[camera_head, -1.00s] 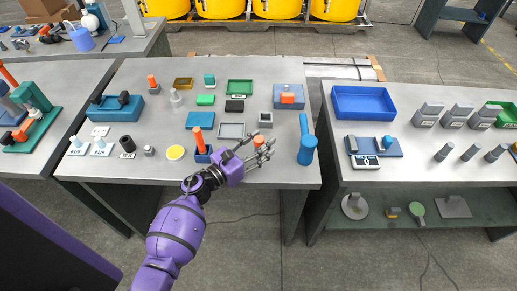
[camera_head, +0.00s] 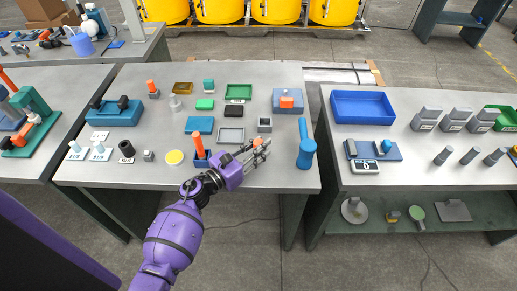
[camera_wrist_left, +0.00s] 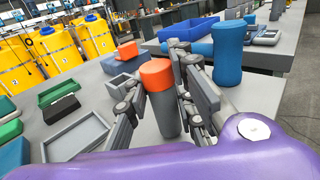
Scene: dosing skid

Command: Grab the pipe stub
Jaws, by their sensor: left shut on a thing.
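The pipe stub (camera_wrist_left: 162,105), a grey cylinder with an orange top, stands between the two fingers of my left gripper (camera_wrist_left: 167,88) in the left wrist view. The fingers are shut on it from both sides. In the head view only its orange top (camera_head: 257,142) shows clearly, at the fingers of my left gripper (camera_head: 258,151), near the front right of the middle table. The fingers hide most of its body there. Whether its base touches the table is hard to tell. My right gripper is not in view.
A blue bottle-shaped object (camera_head: 306,150) stands close to the right of the gripper. A grey tray (camera_head: 231,136) and a small block with an orange rod (camera_head: 200,150) are to its left. A gap separates the middle and right tables.

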